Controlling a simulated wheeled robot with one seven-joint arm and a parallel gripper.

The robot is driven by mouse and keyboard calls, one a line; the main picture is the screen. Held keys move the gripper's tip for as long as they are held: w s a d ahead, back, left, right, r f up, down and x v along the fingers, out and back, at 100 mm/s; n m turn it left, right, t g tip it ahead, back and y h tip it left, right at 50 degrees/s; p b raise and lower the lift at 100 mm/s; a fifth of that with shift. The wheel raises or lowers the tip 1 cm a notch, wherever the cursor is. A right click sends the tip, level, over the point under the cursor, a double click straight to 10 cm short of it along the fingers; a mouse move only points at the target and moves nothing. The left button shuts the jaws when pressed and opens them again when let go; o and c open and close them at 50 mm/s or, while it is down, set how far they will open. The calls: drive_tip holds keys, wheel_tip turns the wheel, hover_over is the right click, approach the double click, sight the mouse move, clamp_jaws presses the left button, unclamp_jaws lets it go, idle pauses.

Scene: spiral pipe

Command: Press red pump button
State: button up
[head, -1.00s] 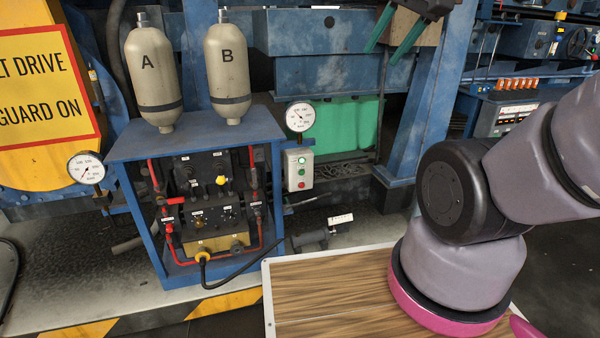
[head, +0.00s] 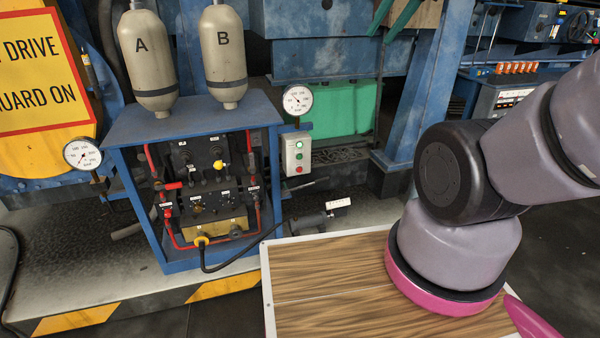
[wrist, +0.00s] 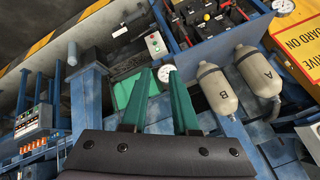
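A small grey control box (head: 297,152) hangs on the right side of the blue pump stand (head: 190,125). Its column of buttons has a lit green one at the top and a red button (head: 299,169) at the bottom.
A round gauge (head: 297,99) stands just above the box, and another gauge (head: 83,154) is at the left. Tanks A (head: 147,60) and B (head: 223,55) stand on the stand. A blue post (head: 425,100) rises right of the box. Open floor lies between.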

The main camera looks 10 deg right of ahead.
clamp_jaws()
idle(1.4)
